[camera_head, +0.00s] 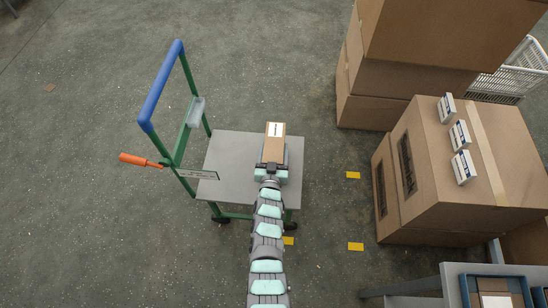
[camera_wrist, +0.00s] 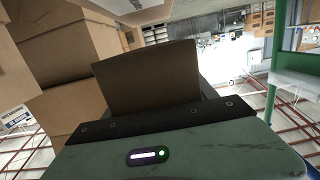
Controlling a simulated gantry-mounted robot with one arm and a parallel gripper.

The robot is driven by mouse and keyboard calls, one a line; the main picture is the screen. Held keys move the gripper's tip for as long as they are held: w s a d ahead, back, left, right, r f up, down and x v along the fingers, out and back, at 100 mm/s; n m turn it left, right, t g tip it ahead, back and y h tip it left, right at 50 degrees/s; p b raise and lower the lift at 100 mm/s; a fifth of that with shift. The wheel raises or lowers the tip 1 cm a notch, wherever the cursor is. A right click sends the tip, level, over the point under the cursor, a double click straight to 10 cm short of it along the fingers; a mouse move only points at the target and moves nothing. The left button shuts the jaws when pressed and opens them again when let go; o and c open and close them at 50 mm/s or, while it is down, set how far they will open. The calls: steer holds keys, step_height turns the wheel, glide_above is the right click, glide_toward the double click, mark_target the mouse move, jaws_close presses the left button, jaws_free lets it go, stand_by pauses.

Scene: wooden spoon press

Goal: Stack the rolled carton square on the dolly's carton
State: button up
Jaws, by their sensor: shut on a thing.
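A brown carton (camera_head: 275,143) with a white label shows over the right part of the dolly's grey deck (camera_head: 232,151) in the head view. My gripper (camera_head: 271,168) is shut on its near end. In the wrist view a plain brown carton face (camera_wrist: 148,78) rises just beyond the dark edge of my gripper (camera_wrist: 150,122). The dolly has a green frame and a blue handle (camera_head: 160,85). A second carton on the deck cannot be made out; the held carton and my gripper cover that part. I cannot tell whether the held carton touches anything below.
An orange grip (camera_head: 134,159) sticks out left of the dolly's frame. Large stacked cartons (camera_head: 455,150) stand to the right, with small white boxes (camera_head: 461,135) on top. A bench with a blue tray (camera_head: 495,292) is at lower right. The deck's left part is bare.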

steer(key=shift+f+b, duration=0.85)
steer(key=shift+f, duration=0.9)
steer(key=shift+f, duration=0.15)
steer(key=o, duration=1.7)
